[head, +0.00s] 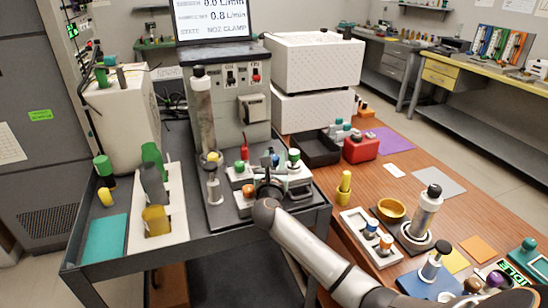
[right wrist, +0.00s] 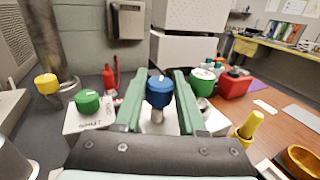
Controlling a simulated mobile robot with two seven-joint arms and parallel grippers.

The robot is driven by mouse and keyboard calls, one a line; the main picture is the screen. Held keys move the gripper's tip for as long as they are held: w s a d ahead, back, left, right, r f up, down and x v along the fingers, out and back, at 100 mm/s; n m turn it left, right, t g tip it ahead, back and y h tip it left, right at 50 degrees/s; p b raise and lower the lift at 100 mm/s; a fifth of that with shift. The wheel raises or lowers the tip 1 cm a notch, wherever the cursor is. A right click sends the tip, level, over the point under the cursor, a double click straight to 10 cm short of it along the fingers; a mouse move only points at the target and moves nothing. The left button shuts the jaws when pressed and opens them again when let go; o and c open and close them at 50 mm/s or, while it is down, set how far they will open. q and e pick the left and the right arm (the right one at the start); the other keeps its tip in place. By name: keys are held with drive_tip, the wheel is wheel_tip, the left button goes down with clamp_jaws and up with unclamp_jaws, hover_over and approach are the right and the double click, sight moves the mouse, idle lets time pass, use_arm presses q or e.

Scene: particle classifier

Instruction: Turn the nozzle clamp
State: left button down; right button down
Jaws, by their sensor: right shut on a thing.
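A blue knob (right wrist: 159,88) on a short pale stem stands between the green fingers of my right gripper (right wrist: 160,100). I take it to be the nozzle clamp, but I cannot read a label that confirms this. The fingers are shut on the knob from both sides. In the head view my right gripper (head: 270,183) reaches over the low knob station in front of the grey instrument (head: 232,115), and my gripper hides much of the knob. A green knob (right wrist: 87,101) on a white block is to the left. Another green knob (right wrist: 201,82) is to the right. My left gripper is not in view.
A monitor (head: 212,18) above the instrument reads "NOZ CLAMP". A glass column (head: 203,110) stands left of the station, and an orange knob (head: 248,189) is close by my gripper. A yellow peg (head: 344,187), black tray (head: 315,149) and red box (head: 361,148) lie to the right.

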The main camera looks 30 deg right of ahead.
drive_tip(key=shift+m+g+h, duration=1.2)
drive_tip(key=shift+g+h, duration=0.1)
drive_tip(key=shift+h, duration=0.1)
drive_tip(key=c, duration=0.8)
unclamp_jaws()
drive_tip(key=shift+o, duration=0.2)
drive_tip(key=v, duration=1.2)
drive_tip(key=shift+a+p, duration=0.3)
drive_tip(key=shift+p, duration=0.05)
